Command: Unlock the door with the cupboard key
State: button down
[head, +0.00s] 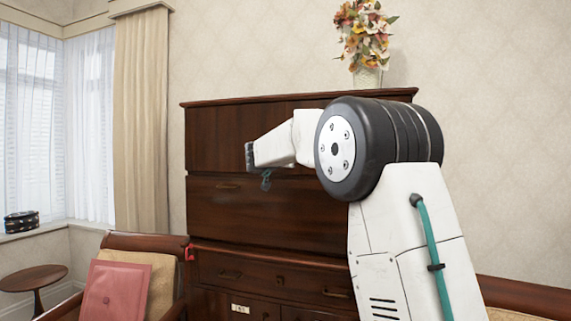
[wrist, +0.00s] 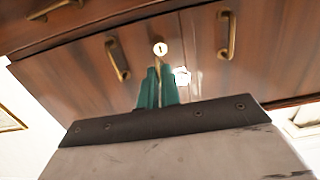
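The dark wooden cupboard (head: 265,215) stands against the wall, and its lower doors fill the wrist view (wrist: 80,45). The key points toward the keyhole plate. I cannot tell whether its tip touches or enters the hole. Most of the key is hidden by the fingers.
Brass handles (wrist: 117,60) (wrist: 227,35) flank the keyhole. A small white piece (wrist: 182,75) is right of the fingers. A vase of flowers (head: 367,45) stands on top. A chair with a pink cushion (head: 117,290) and a round side table (head: 34,278) are left.

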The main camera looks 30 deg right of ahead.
jog(key=shift+r+x, duration=0.2)
jog(key=shift+x, duration=2.2)
jog(key=shift+x, duration=1.5)
jog(key=shift+s+r, duration=0.1)
jog(key=shift+r, duration=0.1)
jog(key=shift+m, duration=1.2)
jog(key=shift+m, duration=1.1)
jog(key=shift+t, duration=0.3)
